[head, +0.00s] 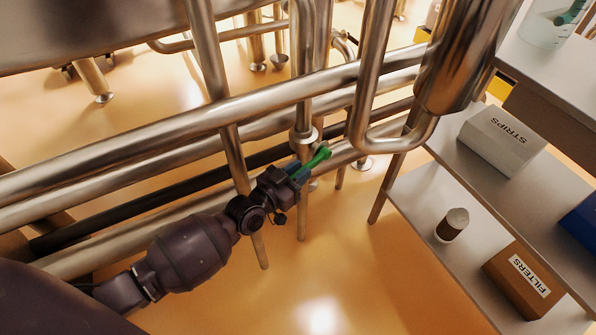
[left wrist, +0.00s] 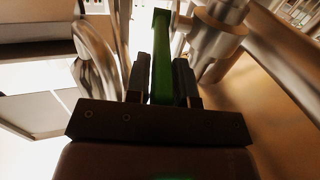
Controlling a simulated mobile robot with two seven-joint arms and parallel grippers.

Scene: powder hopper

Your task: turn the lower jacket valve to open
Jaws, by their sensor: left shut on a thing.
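The lower jacket valve's green lever handle (head: 316,160) sits by a vertical steel pipe in the middle of the head view, angled up to the right. My left gripper (head: 294,174) is shut on this handle, with the free end sticking out past the fingers. In the left wrist view the green handle (left wrist: 161,60) runs lengthwise between the two dark fingers (left wrist: 162,82). A steel valve body or fitting (left wrist: 215,35) shows to the right of it. The valve's stem is mostly hidden. My right gripper is not in view.
Long steel pipes (head: 150,138) cross behind and above my left arm. A steel shelf unit on the right holds a STRIPS box (head: 502,138), a FILTERS box (head: 524,280) and a small jar (head: 452,225). The orange floor (head: 320,290) below is clear.

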